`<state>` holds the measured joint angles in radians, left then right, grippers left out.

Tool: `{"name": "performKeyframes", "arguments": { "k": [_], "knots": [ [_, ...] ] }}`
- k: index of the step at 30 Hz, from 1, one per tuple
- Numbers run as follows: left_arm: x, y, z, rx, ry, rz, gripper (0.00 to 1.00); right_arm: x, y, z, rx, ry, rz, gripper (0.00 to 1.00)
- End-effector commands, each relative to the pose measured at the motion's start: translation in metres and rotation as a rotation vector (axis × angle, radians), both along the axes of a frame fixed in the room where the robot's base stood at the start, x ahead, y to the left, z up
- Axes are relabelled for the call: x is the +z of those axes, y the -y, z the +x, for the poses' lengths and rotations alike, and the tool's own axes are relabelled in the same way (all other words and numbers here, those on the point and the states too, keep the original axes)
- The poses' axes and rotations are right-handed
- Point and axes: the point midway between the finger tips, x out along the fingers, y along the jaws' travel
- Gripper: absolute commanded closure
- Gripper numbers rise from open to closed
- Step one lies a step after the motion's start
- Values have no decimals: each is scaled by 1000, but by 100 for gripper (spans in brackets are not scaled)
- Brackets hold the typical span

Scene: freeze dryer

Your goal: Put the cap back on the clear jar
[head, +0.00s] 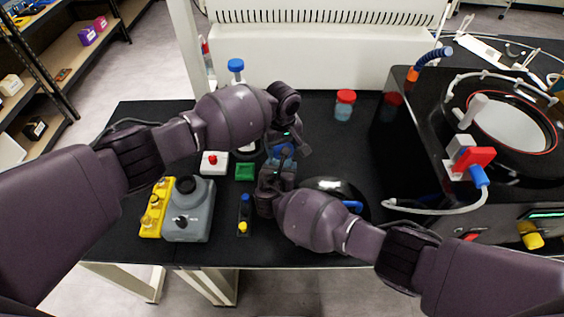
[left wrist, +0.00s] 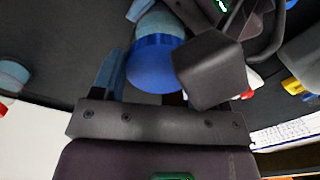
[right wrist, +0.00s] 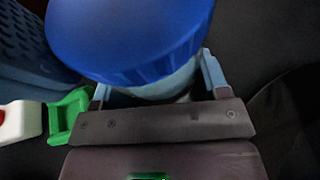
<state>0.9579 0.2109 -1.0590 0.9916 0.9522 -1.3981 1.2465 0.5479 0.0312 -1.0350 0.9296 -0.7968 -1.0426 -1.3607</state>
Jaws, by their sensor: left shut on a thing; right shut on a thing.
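The clear jar has a bluish body (right wrist: 178,85) and stands between the fingers of my right gripper (head: 277,170), which is shut on it. A ribbed blue cap (right wrist: 130,40) is at the jar's mouth, directly over the body. Whether it is fully seated I cannot tell. In the left wrist view the cap (left wrist: 152,65) is by the fingers of my left gripper (head: 288,140), which is shut on it from above. In the head view only a little of the cap (head: 283,152) shows between the two grippers.
A red-capped jar (head: 344,106) and a blue-capped bottle (head: 236,68) stand farther back. A green square (head: 244,171), a red-button box (head: 214,161) and a grey device (head: 188,215) lie left. The freeze dryer (head: 430,150) stands right.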

Motion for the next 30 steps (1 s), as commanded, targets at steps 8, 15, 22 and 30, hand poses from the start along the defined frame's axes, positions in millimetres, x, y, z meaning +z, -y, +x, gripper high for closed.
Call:
{"name": "performKeyframes", "arguments": {
  "k": [8, 15, 22, 30],
  "knots": [
    [0, 0, 0, -323, 0, 0, 61, 0, 0, 0, 0, 0, 0, 98],
    [-1, 0, 0, -651, 0, 1, 62, 0, 0, 0, 0, 0, 0, 98],
    [-1, -1, 0, -827, 0, 1, 62, 0, 0, 0, 0, 0, 0, 98],
    [-1, -1, 0, -843, 0, 1, 62, 0, 0, 0, 0, 0, 0, 98]
  ]
}}
